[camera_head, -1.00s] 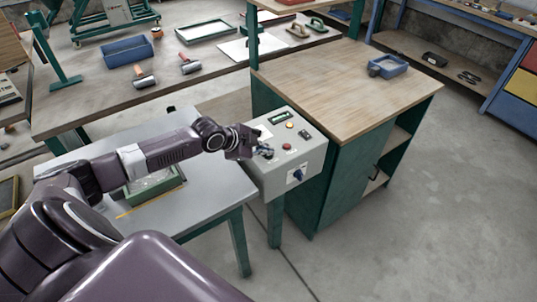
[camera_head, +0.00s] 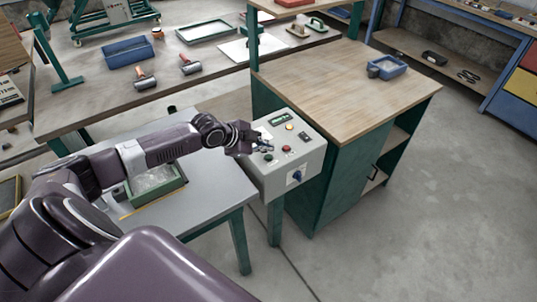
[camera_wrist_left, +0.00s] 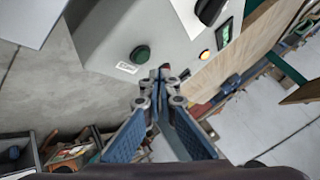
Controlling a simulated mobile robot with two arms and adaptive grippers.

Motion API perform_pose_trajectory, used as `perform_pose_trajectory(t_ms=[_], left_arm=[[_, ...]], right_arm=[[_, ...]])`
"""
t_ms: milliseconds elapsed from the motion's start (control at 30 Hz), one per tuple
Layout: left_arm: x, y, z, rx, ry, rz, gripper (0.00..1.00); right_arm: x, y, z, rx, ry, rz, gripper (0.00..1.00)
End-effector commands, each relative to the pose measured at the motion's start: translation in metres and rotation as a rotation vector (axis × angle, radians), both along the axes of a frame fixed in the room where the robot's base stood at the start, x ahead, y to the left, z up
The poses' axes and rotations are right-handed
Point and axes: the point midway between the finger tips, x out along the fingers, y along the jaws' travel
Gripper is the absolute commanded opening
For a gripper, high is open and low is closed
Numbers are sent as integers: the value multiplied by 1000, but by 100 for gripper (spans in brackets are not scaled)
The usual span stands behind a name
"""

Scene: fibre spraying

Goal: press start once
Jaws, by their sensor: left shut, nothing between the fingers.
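The grey control box (camera_head: 277,184) stands at the end of the grey table. Its green button (camera_head: 268,157) is at the near left of the sloped top and also shows in the left wrist view (camera_wrist_left: 140,54), beside a small white label (camera_wrist_left: 127,68) too small to read surely. My left gripper (camera_head: 264,146) is over the left part of the panel, fingers together and empty. In the left wrist view its fingertips (camera_wrist_left: 160,79) appear just below and right of the green button, apart from it in the picture; the exact gap cannot be told. My right gripper is not in view.
The panel also has a red button (camera_head: 286,149), an amber lamp (camera_head: 289,127), a display (camera_head: 281,118) and a black switch (camera_head: 304,136). A blue knob (camera_head: 297,176) is on its front. A wooden-topped cabinet (camera_head: 345,85) stands close behind. A green-framed tray (camera_head: 155,183) lies under my left arm.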

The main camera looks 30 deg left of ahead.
Motion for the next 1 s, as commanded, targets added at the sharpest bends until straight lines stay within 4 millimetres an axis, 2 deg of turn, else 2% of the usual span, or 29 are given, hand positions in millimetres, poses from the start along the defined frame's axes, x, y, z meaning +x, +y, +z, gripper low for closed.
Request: perform_pose_trajectory(t_ms=[33,333,1000], left_arm=[[0,0,11,1,0,-1,0],[0,0,39,0,1,-1,0],[0,0,39,0,0,0,0]], right_arm=[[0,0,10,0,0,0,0],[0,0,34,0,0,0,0],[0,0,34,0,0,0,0]])
